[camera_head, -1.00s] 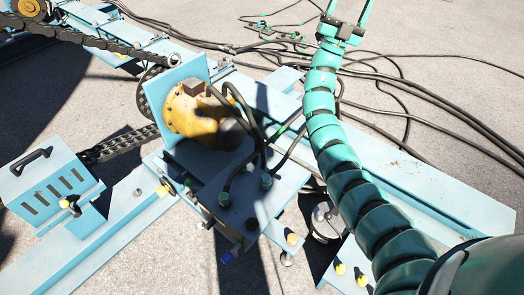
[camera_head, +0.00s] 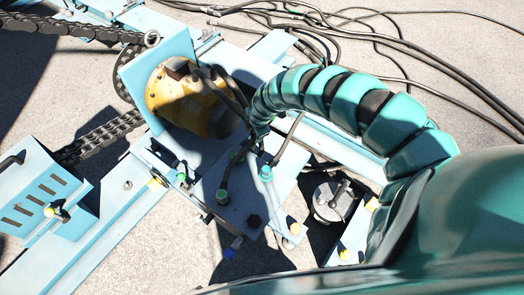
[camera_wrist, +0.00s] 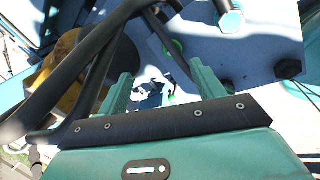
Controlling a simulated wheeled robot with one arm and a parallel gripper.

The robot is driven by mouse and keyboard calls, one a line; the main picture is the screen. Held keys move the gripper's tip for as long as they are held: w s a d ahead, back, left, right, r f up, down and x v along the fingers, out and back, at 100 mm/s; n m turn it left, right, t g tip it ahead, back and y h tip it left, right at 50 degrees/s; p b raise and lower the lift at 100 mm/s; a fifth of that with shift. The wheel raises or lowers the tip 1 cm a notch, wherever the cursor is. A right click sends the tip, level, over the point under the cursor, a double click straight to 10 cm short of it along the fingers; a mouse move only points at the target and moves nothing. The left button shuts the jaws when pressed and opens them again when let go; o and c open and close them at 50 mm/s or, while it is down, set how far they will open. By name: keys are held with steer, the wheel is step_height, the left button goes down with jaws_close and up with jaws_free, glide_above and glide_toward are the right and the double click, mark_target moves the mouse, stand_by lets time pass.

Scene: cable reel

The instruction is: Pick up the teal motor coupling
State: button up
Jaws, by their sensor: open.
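Several small teal-green couplings sit at hose ends by the yellow motor (camera_head: 170,95). In the head view, one (camera_head: 222,196) is on the blue plate, another (camera_head: 266,173) is to its right, and one (camera_head: 181,177) is at the plate's left. I cannot tell which is the named one. My gripper (camera_wrist: 160,76) shows two teal fingers spread apart, with nothing held between them. In the wrist view, a green fitting (camera_wrist: 175,47) lies beyond the fingertips, toward the right finger. In the head view, my arm curls down over the plate's right, and the fingers are not clear.
Black hoses (camera_wrist: 95,75) pass close to the left finger. A blue plate (camera_head: 240,212) carries bolts and fittings. An upright blue plate (camera_head: 140,75) backs the motor, with a chain (camera_head: 100,138) to its left. Cables (camera_head: 400,40) lie on the ground behind.

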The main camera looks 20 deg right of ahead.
steer(key=s+d+f+n+g+h, duration=0.15)
steer(key=s+n+g, duration=0.25)
steer(key=s, duration=0.5)
steer(key=n+b, duration=0.1)
steer(key=b, duration=0.4)
glide_above(266, 169)
steer(key=shift+y, duration=0.25)
steer(key=f, duration=1.1)
steer(key=shift+s+a+f, duration=0.15)
steer(key=shift+a+f, duration=0.1)
steer(key=shift+f, duration=0.15)
steer(key=shift+w+d+f+b, duration=0.15)
steer(key=shift+f+b, duration=0.05)
steer(key=shift+f, duration=1.2)
steer(key=shift+w+d+f+b, duration=0.1)
steer(key=shift+d+f+b, duration=0.05)
steer(key=shift+f, duration=1.25)
steer(key=shift+d+f, duration=0.15)
steer(key=shift+f, duration=0.25)
steer(key=c, duration=1.2)
